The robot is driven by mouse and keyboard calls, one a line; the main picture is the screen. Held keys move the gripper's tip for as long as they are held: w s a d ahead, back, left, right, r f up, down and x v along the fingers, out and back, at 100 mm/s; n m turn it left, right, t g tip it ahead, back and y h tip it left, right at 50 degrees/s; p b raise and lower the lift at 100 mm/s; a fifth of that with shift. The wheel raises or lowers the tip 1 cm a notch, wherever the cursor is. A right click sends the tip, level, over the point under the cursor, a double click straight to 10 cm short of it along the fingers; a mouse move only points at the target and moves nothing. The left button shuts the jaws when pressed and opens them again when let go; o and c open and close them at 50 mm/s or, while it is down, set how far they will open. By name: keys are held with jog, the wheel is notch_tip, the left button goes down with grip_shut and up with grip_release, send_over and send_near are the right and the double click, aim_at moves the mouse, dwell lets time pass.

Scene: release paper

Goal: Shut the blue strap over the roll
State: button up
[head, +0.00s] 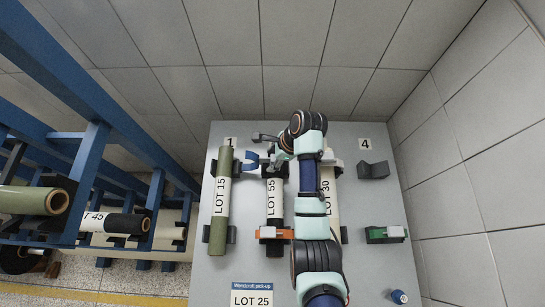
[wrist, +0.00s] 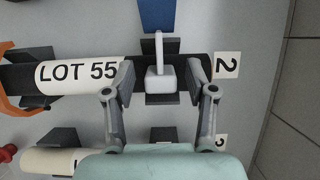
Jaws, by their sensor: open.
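The black roll labelled LOT 55 (head: 274,203) lies in its cradles at place 2; it also crosses the wrist view (wrist: 75,73). The blue strap (head: 251,160) sticks out to the left of the roll's far end in the head view, not over the roll. In the wrist view the blue strap (wrist: 157,14) reaches in from the top edge. A white block with a loop (wrist: 160,78) sits at the roll between my fingers. My gripper (wrist: 168,82) is open above the roll, one finger each side of the block. Whether the fingers touch anything is unclear.
An orange strap (head: 275,233) crosses the roll's near end. The green LOT 15 roll (head: 220,205) lies left; the LOT 30 roll (head: 327,190) lies right, partly behind my arm. Place 4 holds empty cradles (head: 374,170), one with a green strap (head: 385,233). A blue rack (head: 90,165) stands left.

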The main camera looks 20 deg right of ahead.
jog(key=shift+c, duration=0.3)
grip_shut()
jog(key=shift+w+a+r, duration=0.1)
jog(key=shift+r, duration=0.05)
